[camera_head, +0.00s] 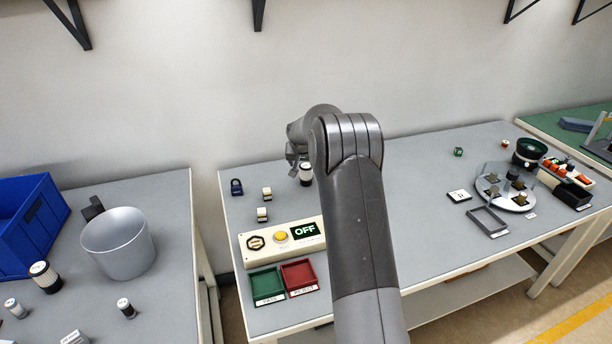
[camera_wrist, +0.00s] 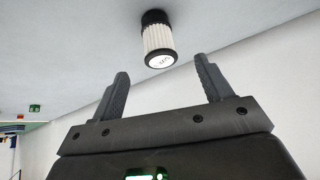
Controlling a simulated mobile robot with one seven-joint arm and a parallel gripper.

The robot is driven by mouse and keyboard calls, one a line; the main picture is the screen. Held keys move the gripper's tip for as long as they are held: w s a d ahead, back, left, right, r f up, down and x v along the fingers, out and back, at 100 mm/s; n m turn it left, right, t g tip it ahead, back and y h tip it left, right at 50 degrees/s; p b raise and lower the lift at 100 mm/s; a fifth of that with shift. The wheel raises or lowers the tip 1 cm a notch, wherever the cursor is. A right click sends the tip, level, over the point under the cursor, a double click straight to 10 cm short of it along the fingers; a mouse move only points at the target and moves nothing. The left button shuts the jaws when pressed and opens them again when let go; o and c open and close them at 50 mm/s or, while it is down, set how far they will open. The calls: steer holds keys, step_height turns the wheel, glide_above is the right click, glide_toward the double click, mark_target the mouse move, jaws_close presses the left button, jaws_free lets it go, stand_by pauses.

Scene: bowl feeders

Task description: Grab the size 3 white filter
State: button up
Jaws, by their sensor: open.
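A white pleated filter with black end caps (camera_wrist: 158,38) is in the wrist view, just beyond my open fingertips. A marking on its white end is too small to read surely. In the head view a white filter with a dark cap (camera_head: 306,174) stands on the middle table, partly hidden by my arm. My gripper (camera_head: 293,158) is beside it, mostly hidden behind my arm. In the wrist view the jaws (camera_wrist: 162,68) are open and empty, with the filter apart from both fingers.
A control box with an OFF display (camera_head: 283,238) and green (camera_head: 266,287) and red (camera_head: 300,276) trays lie nearer. A blue padlock (camera_head: 236,187) stands left. Other white-and-black filters (camera_head: 44,277) and a grey bowl (camera_head: 118,247) are on the left table. The wall is close behind.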

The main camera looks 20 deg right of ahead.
mark_target(306, 168)
steer(key=shift+d+x, duration=0.1)
steer(key=shift+x, duration=2.2)
steer(key=shift+d+x, duration=0.15)
steer(key=shift+x, duration=2.15)
steer(key=shift+w+r, duration=0.1)
steer(key=c, duration=1.1)
